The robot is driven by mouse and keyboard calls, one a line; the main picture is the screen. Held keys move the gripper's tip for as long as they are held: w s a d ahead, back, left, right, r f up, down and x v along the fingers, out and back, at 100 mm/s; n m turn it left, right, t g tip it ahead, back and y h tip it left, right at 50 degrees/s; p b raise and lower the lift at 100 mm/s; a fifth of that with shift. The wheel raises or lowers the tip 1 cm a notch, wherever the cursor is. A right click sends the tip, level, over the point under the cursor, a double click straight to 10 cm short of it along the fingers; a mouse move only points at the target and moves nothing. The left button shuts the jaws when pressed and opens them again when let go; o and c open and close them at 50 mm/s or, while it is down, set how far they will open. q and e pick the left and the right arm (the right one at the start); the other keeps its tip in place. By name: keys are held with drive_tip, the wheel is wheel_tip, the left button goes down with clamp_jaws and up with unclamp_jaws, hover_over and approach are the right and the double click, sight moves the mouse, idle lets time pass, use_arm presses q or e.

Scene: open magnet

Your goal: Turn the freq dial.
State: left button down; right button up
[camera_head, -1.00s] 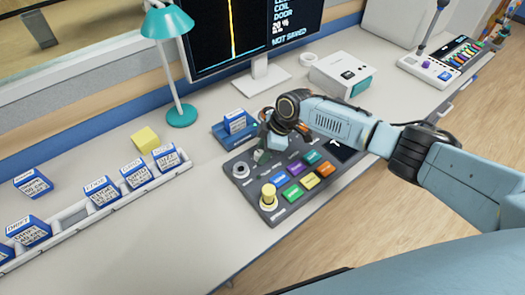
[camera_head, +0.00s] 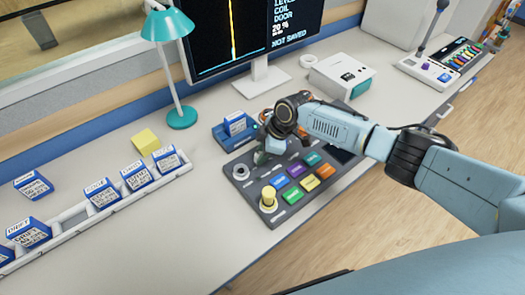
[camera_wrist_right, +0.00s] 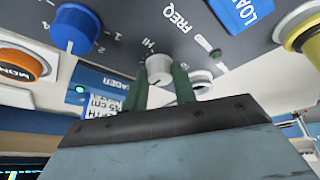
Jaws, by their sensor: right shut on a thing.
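The freq dial (camera_wrist_right: 158,69) is a small light-grey knob on the dark console, beside the printed word FREQ in the right wrist view. My right gripper (camera_wrist_right: 162,84) has its two green fingers on either side of the knob and is shut on it. In the head view my right gripper (camera_head: 264,157) is over the upper left part of the console (camera_head: 262,214), where it hides the dial. My left gripper is not in view.
A blue knob (camera_wrist_right: 75,28) and an orange button (camera_wrist_right: 22,62) sit near the dial. A yellow-topped knob (camera_head: 269,196) and coloured buttons (camera_head: 296,169) are on the console.

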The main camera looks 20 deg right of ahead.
drive_tip(key=m+p, duration=0.2)
drive_tip(key=m+t+h+p, duration=0.1)
drive_tip(key=m+p, duration=0.1)
drive_tip(key=p, duration=0.1)
drive_tip(key=m+t+p, duration=0.1)
drive_tip(key=m+p, duration=0.1)
drive_tip(key=p, duration=0.1)
drive_tip(key=shift+s+a+r+m+h, duration=0.25)
drive_tip(key=shift+m+h, duration=0.05)
drive_tip(key=shift+m, duration=0.1)
drive_tip(key=shift+a+f+m+t+h+p, duration=0.15)
drive_tip(key=shift+m+h+p, duration=0.2)
drive_tip(key=shift+m+p, duration=0.5)
drive_tip(key=shift+d+m+t+h+p, duration=0.15)
drive_tip(key=shift+m+h+p, duration=0.3)
drive_tip(key=shift+m, duration=0.6)
drive_tip(key=shift+a, duration=0.1)
drive_tip(key=o, duration=1)
